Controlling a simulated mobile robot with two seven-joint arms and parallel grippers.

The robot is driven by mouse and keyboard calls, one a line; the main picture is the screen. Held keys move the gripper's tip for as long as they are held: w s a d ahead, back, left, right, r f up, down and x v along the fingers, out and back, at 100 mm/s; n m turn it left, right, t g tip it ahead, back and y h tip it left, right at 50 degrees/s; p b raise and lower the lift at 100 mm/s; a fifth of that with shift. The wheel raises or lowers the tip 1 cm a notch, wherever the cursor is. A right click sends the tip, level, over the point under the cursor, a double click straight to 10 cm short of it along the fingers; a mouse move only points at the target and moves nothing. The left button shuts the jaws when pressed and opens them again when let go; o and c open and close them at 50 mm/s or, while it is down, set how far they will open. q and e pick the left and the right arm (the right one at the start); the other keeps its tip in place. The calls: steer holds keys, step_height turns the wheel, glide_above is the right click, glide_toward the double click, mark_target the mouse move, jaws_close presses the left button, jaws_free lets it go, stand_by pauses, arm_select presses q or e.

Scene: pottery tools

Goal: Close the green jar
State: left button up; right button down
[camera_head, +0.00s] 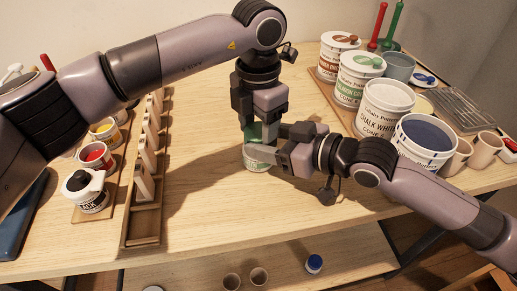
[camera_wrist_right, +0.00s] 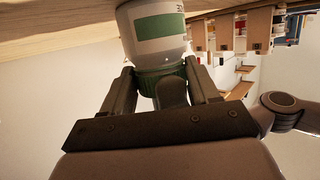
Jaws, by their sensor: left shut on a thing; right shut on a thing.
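The green jar (camera_head: 256,163) is a small white pot with a green label, upright on the table in the middle of the head view. In the right wrist view, which is tilted over, its white body (camera_wrist_right: 155,32) and a ribbed green band (camera_wrist_right: 156,78) show. My left gripper (camera_head: 260,122) points straight down over the jar, shut on a green piece, which looks like the lid (camera_head: 258,132). My right gripper (camera_head: 272,150) comes from the right, shut across the jar's upper part. Its fingers flank the green band. The grippers hide much of the lid and rim, so the seating of the lid cannot be told.
Large pots, including a chalk white one (camera_head: 382,105), stand at the right. A wooden rack (camera_head: 143,215) and small paint jars, one with red paint (camera_head: 97,155), stand at the left. The table is bare in front of the jar. A blue-capped bottle (camera_head: 314,263) is on the lower shelf.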

arm_select(q)
steer(key=o, duration=1.2)
steer(key=shift+c, duration=0.2)
steer(key=shift+d+r, duration=0.1)
step_height(320, 180, up, 4)
steer(key=shift+s+r, duration=0.1)
steer(key=shift+r, duration=0.1)
steer(key=shift+c, duration=0.4)
steer(key=shift+r+n, duration=0.4)
steer(key=shift+r, duration=0.2)
steer(key=shift+r+n, duration=1.1)
steer(key=shift+r, duration=0.05)
